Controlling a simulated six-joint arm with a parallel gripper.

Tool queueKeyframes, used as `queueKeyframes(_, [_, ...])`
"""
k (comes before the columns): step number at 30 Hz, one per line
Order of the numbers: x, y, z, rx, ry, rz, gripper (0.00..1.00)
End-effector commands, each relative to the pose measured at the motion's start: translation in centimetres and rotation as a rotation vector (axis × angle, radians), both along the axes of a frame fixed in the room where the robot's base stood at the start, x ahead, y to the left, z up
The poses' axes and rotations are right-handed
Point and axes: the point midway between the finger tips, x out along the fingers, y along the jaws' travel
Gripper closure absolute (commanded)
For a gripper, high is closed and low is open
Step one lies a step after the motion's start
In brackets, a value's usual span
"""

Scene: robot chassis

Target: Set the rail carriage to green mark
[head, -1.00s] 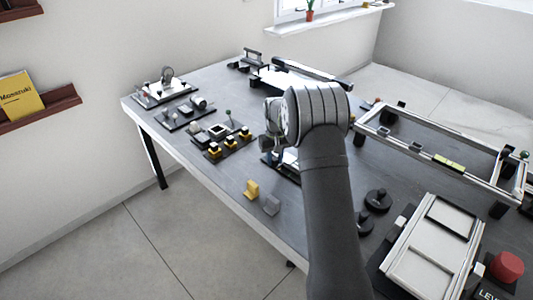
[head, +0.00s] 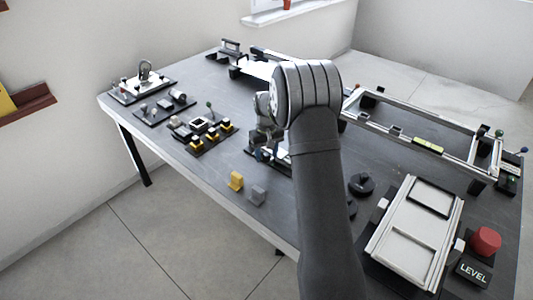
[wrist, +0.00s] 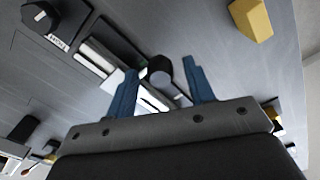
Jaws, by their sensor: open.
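My gripper (wrist: 159,67) is open, its two blue fingers apart in the wrist view. A dark round knob or post (wrist: 160,70) shows between the fingertips; I cannot tell whether they touch it. It stands by a low dark device with pale strips (wrist: 100,57), which may be the rail and its carriage. In the head view my gripper (head: 264,146) is low over this device (head: 280,163), mostly hidden by my arm. I cannot make out a green mark on it.
A yellow block (head: 236,181) and a grey block (head: 257,194) stand near the front table edge. Yellow-black switches (head: 212,135) are to the left. A raised metal frame (head: 460,155), a pale panel (head: 415,235) and a red button (head: 487,240) are to the right.

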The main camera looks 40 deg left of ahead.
Motion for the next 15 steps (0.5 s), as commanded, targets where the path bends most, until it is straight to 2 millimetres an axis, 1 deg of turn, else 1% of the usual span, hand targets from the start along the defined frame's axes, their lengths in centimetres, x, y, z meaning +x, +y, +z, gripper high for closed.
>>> queueKeyframes(4, [0.0,0.0,0.7,0.001,0.0,0.0,0.51])
queueKeyframes(8, [0.0,0.0,2.6,0.003,-0.001,0.0,0.51])
queueKeyframes(15, [0.0,0.1,8.5,0.003,-0.003,0.0,0.51])
